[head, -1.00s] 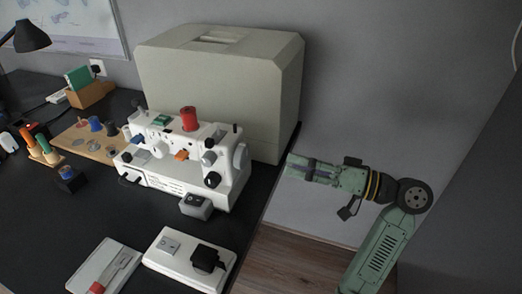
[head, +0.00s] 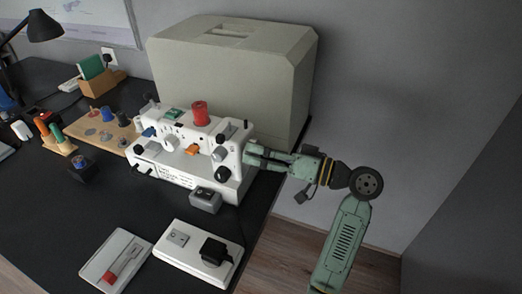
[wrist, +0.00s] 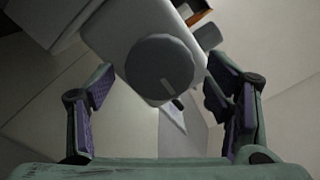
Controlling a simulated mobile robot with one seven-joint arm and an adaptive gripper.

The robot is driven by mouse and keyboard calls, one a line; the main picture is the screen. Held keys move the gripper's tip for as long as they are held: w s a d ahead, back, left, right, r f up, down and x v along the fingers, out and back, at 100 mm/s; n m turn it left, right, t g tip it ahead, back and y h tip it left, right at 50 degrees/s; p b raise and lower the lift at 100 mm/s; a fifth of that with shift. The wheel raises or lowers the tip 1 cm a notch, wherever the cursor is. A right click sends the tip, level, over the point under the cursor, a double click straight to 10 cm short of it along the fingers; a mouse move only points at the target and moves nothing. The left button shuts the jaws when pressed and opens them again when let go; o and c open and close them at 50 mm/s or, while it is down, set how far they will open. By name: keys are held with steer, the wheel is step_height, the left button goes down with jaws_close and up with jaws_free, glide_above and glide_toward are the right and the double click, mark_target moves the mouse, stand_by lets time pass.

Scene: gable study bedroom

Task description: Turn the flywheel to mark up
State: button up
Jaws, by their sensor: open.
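The white sewing machine (head: 160,180) stands on the dark desk with a red thread spool (head: 200,113) on top. The flywheel (wrist: 160,66) shows in the wrist view as a round grey disc, face towards me, on the machine's end. I cannot clearly make out a mark on it. My gripper (head: 252,155) is at the machine's right end in the head view, where it hides most of the flywheel. In the wrist view my gripper (wrist: 160,88) is open, with one finger on each side of the disc. I cannot tell if either finger touches it.
A large beige case (head: 235,60) stands close behind the machine. The desk edge is at the right, with open floor beyond.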

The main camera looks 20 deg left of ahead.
steer(key=c, duration=1.1)
steer(key=shift+n+b, duration=0.4)
steer(key=shift+b, duration=0.6)
steer(key=shift+c, duration=0.2)
steer(key=o, duration=1.1)
steer(key=shift+o, duration=0.2)
steer(key=shift+d, duration=0.1)
steer(key=d, duration=1.2)
steer(key=shift+s, duration=0.2)
